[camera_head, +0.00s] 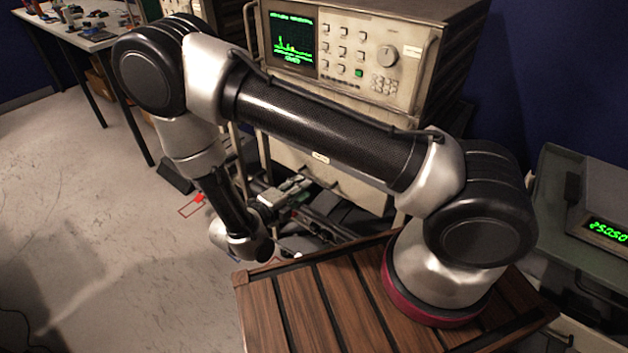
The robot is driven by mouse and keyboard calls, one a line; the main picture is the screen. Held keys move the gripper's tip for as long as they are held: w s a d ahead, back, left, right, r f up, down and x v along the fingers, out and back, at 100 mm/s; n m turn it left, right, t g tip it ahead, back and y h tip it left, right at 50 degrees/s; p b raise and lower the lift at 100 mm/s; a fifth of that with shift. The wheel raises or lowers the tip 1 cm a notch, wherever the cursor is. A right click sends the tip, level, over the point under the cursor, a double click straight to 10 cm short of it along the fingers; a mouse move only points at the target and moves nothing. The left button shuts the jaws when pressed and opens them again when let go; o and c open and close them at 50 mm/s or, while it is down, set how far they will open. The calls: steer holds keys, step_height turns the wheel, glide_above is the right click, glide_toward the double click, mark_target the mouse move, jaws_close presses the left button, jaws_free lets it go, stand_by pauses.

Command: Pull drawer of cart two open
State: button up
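A cart with a pale drawer front (348,184) stands behind my arm, under an instrument with a green screen. A small label (320,157) shows on that front, but I cannot read it. My arm bends over and down, and my gripper (292,192) is low in front of the cart, close to the pale front. The gripper is small and dark here, so I cannot tell whether its fingers are open or touch a handle. My arm hides part of the cart, and no handle shows clearly.
The instrument (345,48) sits on the cart. A grey-green cart (560,180) with a digital readout (606,231) stands at the right. A cluttered table (75,38) is at the upper left. The pale floor (110,220) at the left is mostly clear.

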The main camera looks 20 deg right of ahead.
mark_target(313, 181)
steer(key=x, duration=0.6)
steer(key=shift+w+d, duration=0.15)
steer(key=shift+d, duration=0.1)
steer(key=shift+c, duration=0.3)
jaws_close()
